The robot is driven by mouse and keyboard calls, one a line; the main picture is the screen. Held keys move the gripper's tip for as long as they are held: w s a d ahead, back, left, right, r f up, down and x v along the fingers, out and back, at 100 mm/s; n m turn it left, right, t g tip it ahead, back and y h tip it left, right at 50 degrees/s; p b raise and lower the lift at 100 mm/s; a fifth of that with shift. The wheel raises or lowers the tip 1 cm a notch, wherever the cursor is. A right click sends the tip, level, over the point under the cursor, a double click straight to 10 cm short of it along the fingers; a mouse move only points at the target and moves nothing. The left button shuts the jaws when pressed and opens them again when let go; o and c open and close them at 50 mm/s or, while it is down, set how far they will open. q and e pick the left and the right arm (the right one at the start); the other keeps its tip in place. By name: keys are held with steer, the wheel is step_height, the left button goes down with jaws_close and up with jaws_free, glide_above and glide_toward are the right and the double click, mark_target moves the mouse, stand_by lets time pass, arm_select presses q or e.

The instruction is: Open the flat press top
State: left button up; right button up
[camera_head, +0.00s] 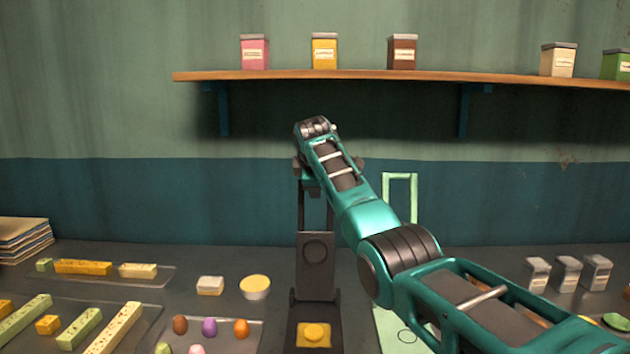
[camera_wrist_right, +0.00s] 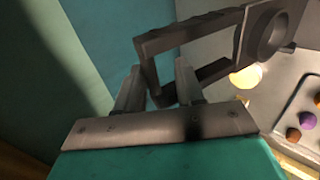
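The flat press is dark grey and stands at the lower middle of the head view. Its top (camera_head: 315,268) stands upright, hinged at the back of the base (camera_head: 291,325), with a round disc on its face. A yellow piece (camera_head: 313,335) lies on the base. The press's handle frame (camera_head: 302,208) rises above the top; it also shows in the right wrist view (camera_wrist_right: 185,35). My right gripper (camera_wrist_right: 158,78) is at the handle's end. Its fingers are apart, around the end bar, with a gap visible on one side. My left gripper is not in view.
Trays with candy bars (camera_head: 100,330) and coloured egg-shaped pieces (camera_head: 209,327) lie to the left. A white block (camera_head: 210,285) and round cup (camera_head: 254,287) stand beside the press. Grey-lidded shakers (camera_head: 567,273) stand right. A shelf (camera_head: 350,75) with jars hangs above.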

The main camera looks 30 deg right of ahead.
steer(key=b+v, duration=0.1)
steer(key=v, duration=1.1)
steer(key=shift+s+a+r, duration=0.2)
steer(key=shift+s, duration=0.1)
